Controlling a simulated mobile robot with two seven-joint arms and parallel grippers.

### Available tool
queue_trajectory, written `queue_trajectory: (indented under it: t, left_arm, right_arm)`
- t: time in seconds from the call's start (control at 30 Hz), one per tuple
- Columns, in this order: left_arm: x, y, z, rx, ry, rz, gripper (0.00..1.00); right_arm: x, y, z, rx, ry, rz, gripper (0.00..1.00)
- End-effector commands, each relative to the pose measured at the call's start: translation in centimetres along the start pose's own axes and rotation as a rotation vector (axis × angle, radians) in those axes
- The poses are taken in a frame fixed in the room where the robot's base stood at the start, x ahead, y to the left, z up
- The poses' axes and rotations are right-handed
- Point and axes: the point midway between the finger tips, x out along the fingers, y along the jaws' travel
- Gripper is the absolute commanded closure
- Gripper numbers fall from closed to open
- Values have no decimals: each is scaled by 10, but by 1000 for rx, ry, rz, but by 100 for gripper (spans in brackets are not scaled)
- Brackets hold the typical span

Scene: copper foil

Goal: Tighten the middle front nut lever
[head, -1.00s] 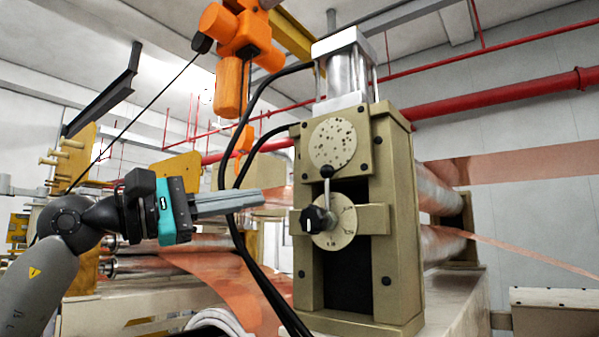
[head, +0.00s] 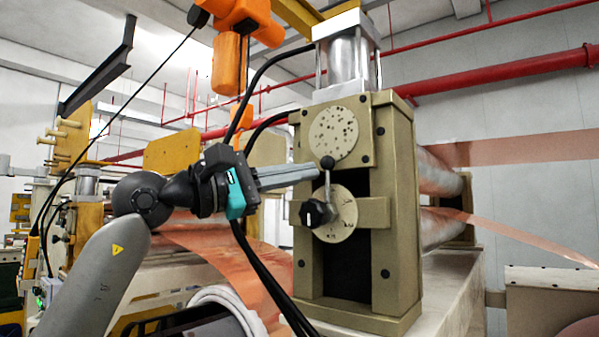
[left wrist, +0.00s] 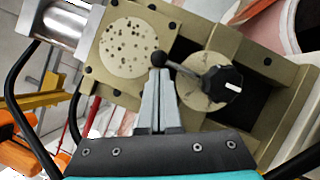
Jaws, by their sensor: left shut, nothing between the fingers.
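The nut lever (head: 327,180) is a thin metal rod with a black ball on top and a black knob (head: 316,213) at its lower end. It stands upright in front of a round plate on the beige roller stand (head: 402,200). It also shows in the left wrist view (left wrist: 185,66), with the ball at the fingertips. My left gripper (head: 318,170) is shut and empty, its fingertips beside the lever just below the ball. In the left wrist view the fingertips (left wrist: 157,72) look at or very near the ball; I cannot tell if they touch. My right gripper is not in view.
Black hoses (head: 262,128) hang left of the stand and pass behind my gripper. An orange hoist (head: 238,30) hangs above. Copper foil (head: 225,255) runs at the left, and a red pipe (head: 500,71) crosses behind.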

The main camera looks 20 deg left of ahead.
Motion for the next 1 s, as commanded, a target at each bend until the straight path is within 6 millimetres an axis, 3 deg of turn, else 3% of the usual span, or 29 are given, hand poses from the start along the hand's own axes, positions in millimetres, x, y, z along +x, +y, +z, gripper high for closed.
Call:
queue_trajectory:
  t: [1.0]
  left_arm:
    - [4, 0, 14, 177, -1, -90, 100]
  right_arm:
    - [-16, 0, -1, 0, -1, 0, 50]
